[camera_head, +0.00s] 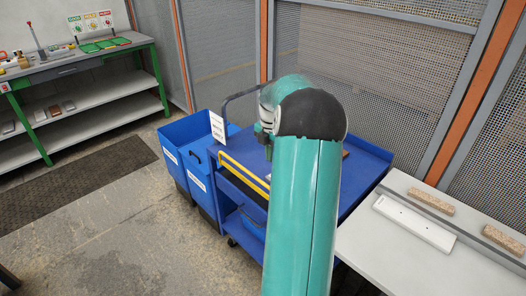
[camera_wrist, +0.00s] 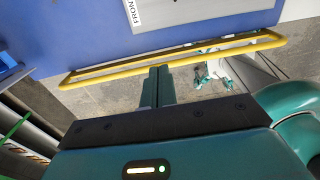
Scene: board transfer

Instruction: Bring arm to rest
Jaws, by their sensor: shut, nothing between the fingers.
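My arm (camera_head: 305,200) is teal with a black joint cover and rises through the middle of the head view, in front of the blue cart (camera_head: 362,170). My gripper (camera_wrist: 157,72) shows in the wrist view with its two dark teal fingers together and nothing between them. The fingertips appear close to the cart's yellow rail (camera_wrist: 120,72) in the picture; I cannot tell the gap in depth. In the head view the arm hides most of the gripper and part of the cart top.
Blue bins (camera_head: 185,135) stand left of the cart. A pale table (camera_head: 390,235) at right bears a white tray (camera_head: 415,222) and tan blocks (camera_head: 432,196). A green-framed workbench (camera_head: 75,65) stands at far left. Mesh panels (camera_head: 390,55) close the back. The floor at left front is open.

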